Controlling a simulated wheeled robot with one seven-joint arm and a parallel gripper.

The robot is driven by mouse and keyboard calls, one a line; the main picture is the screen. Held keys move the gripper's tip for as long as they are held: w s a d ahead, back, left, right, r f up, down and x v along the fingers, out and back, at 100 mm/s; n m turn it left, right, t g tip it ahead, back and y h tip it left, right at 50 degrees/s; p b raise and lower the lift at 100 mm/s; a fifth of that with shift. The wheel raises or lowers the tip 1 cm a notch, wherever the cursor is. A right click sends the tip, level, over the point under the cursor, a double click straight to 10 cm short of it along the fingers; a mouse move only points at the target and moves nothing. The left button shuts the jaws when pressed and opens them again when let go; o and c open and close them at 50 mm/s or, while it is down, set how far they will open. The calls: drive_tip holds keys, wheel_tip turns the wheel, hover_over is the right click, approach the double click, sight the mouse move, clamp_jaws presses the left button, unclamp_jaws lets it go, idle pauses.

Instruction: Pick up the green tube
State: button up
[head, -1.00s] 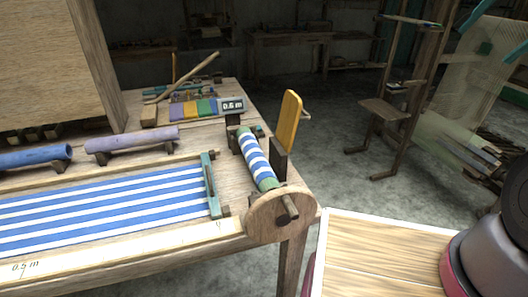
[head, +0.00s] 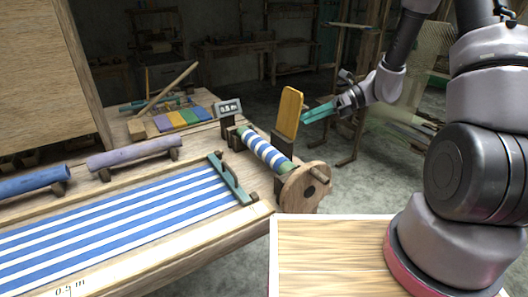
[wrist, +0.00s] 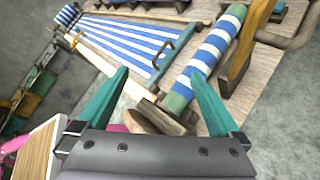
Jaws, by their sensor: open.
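A blue tube (head: 32,183) and a purple tube (head: 133,152) rest on small wooden supports. A blue-and-white striped roll (head: 264,150) with green ends sits by a round wooden disc (head: 304,187); it also shows in the wrist view (wrist: 210,55). My gripper (head: 312,113) has teal fingers and is right of an upright yellow paddle (head: 289,112). In the wrist view my gripper (wrist: 159,75) is open and empty.
Striped cloth (head: 120,220) stretches along the loom table to a teal-green bar (head: 230,179). Coloured blocks (head: 180,119), wooden sticks and a small display (head: 229,107) stand at the back. A wood-topped surface (head: 330,255) is at the front. Grey floor is open beyond the table.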

sight(275, 154)
drive_tip(key=w+a+f+m+t, duration=0.1)
drive_tip(key=f+m, duration=0.2)
drive_tip(key=f, duration=0.2)
drive_tip(key=w+a+f+m+t+y, duration=0.1)
drive_tip(key=a+f+m, duration=0.1)
drive_tip(key=f, duration=0.4)
drive_tip(key=w+a+f+m+t, duration=0.1)
drive_tip(key=w+f+m, duration=0.1)
drive_tip(key=f+m, duration=0.3)
drive_tip(key=shift+a+f+y, duration=0.15)
drive_tip(key=shift+a+y, duration=0.25)
drive_tip(key=shift+x, duration=3.05)
drive_tip(key=shift+w, duration=0.15)
clamp_jaws()
